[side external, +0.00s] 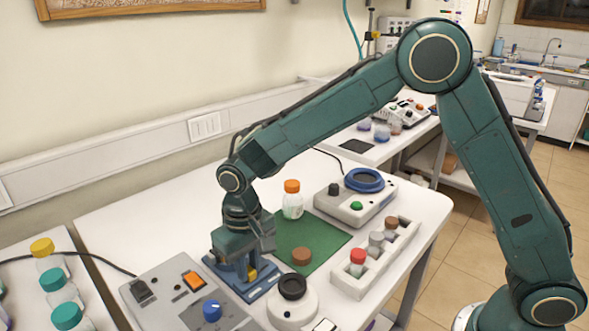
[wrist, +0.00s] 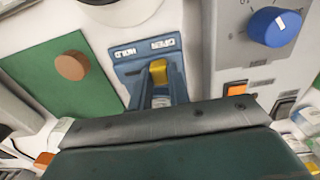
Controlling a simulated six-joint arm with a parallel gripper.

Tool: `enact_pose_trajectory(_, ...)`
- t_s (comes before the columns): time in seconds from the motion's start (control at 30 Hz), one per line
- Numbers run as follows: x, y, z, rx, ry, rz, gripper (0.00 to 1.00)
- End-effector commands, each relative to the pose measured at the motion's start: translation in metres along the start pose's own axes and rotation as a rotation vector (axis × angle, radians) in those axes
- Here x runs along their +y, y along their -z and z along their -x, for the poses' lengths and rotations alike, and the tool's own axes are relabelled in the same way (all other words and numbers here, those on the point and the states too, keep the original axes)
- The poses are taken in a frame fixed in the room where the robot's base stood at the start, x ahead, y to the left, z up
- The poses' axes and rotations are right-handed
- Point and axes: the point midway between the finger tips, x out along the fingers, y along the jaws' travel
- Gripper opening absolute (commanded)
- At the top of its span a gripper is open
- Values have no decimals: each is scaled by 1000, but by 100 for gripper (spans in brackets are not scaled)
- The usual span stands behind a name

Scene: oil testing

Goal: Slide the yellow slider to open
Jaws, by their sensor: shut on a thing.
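The yellow slider (wrist: 158,72) sits on a blue fixture (wrist: 126,72) with two white labels, which seem to read HOLD and OPEN. In the wrist view the labels appear upside down, and the slider lies just below the OPEN one. My gripper (side external: 246,268) points down over the blue fixture (side external: 222,272) in the side view and is shut on the slider. A bit of the yellow slider (side external: 252,274) shows between the fingers. The fingers hide the slider's sides and part of its track.
A control panel with a blue knob (side external: 212,310) and orange switch (side external: 193,280) stands beside the fixture. A round white device (side external: 292,308) is on the other side. A vial rack (side external: 350,286) stands right.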

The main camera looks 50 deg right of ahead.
Motion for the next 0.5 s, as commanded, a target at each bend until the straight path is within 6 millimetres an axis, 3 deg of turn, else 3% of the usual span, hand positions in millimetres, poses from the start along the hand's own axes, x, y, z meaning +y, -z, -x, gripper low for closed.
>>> enact_pose_trajectory(0.1,-12,1,1,3,2,2,0)
enact_pose_trajectory(0.4,-15,1,2,6,7,5,0)
enact_pose_trajectory(0.43,-16,1,2,6,7,6,24)
enact_pose_trajectory(0.5,-15,1,2,6,7,6,38)
